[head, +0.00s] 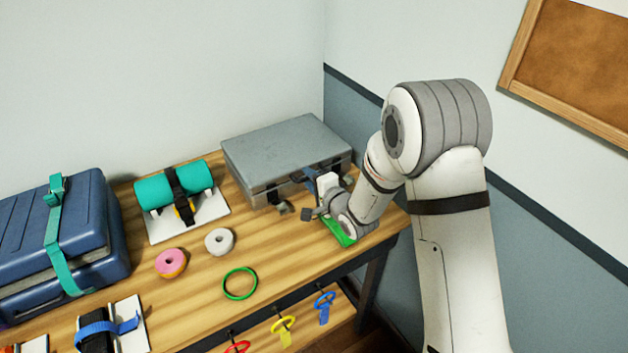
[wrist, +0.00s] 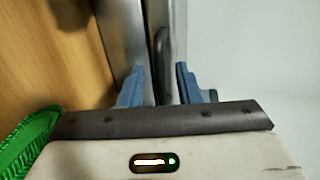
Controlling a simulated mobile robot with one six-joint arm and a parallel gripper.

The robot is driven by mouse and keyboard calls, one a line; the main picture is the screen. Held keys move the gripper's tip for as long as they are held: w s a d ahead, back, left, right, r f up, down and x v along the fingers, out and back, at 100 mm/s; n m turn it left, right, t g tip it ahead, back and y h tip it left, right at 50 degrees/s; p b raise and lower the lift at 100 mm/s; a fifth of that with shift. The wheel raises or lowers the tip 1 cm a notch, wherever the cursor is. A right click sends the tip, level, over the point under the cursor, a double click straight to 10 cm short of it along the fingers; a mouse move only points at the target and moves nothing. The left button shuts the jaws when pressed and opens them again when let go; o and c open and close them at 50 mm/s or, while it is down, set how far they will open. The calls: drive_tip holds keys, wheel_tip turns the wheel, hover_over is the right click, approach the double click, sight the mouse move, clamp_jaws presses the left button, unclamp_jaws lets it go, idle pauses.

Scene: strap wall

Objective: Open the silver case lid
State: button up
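The silver case (head: 285,150) stands at the back right of the wooden table with its lid down. A dark handle is on its front side; in the wrist view the handle (wrist: 162,62) lies between my two blue fingertips. My gripper (head: 310,182) is at the front of the case, near its right half. In the wrist view my gripper (wrist: 160,84) is open, with a visible gap beside the handle. The silver case also shows in the wrist view (wrist: 120,35) beyond the fingers. My gripper and wrist hide part of the case front.
A green ridged object (head: 340,232) lies under my wrist near the table's right edge. A teal roll (head: 155,190) on a white plate stands left of the case. A white ring (head: 219,241), a pink ring (head: 171,263) and a green hoop (head: 240,283) lie in front.

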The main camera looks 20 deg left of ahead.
drive_tip(key=shift+c, duration=0.4)
clamp_jaws()
